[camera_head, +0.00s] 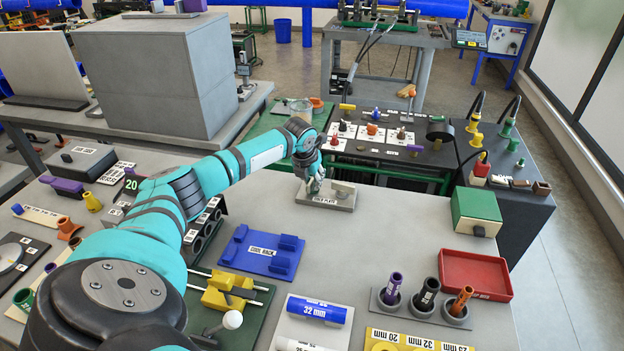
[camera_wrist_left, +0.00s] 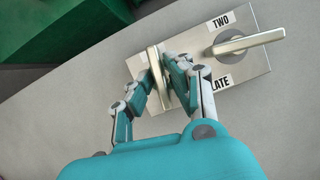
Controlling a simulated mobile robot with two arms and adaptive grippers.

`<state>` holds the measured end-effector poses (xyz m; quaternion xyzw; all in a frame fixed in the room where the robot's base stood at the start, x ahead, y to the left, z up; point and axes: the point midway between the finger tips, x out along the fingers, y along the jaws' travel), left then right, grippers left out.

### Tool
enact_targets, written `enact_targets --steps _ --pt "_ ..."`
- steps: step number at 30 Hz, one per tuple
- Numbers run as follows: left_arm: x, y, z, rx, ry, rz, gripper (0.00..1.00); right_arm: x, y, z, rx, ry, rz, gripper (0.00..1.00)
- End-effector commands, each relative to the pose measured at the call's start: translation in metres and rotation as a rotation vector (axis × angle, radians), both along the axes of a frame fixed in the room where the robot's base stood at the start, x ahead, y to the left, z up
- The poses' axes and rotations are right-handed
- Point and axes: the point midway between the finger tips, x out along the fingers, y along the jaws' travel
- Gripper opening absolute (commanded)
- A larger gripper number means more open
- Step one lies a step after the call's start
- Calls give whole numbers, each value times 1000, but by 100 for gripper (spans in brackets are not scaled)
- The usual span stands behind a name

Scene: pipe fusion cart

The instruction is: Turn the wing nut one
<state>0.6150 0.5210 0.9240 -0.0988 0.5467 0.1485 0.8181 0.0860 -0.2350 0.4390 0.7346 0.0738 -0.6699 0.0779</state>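A grey metal plate (camera_head: 343,205) lies on the table top, and it also fills the upper part of the left wrist view (camera_wrist_left: 259,66). Wing nut two (camera_wrist_left: 244,42) sits beside its "TWO" label, its wing lying slantwise; it shows in the head view (camera_head: 343,190). The other nut, wing nut one (camera_wrist_left: 153,57), stands at the plate's opposite end with its wing nearly upright in the wrist view. My left gripper (camera_wrist_left: 161,80) has its fingers close on both sides of that wing and looks shut on it. Its label is hidden. My right gripper is not in view.
A blue rack (camera_head: 262,252), a red tray (camera_head: 474,274) and a green box (camera_head: 477,212) stand around the plate. A dark panel with sockets (camera_head: 385,145) lies beyond it. The table right of the plate is clear.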

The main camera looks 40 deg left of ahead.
Motion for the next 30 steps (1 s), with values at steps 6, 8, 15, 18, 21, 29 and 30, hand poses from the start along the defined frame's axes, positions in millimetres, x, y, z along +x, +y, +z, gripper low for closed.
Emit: enact_targets --steps 6,8,15,18,21,29,30 --pt "0 0 0 0 0 0 0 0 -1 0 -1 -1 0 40" --pt "0 0 0 0 0 1 0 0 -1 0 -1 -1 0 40" --pt "0 0 2 -1 1 35 0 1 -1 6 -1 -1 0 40" --pt "0 -1 3 -2 0 76 0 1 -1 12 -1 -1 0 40" --pt "1 -1 4 -1 1 137 0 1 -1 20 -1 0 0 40" --pt "1 -3 4 -2 2 355 0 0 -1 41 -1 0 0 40" --pt "1 -3 3 -3 2 391 0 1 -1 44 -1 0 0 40"
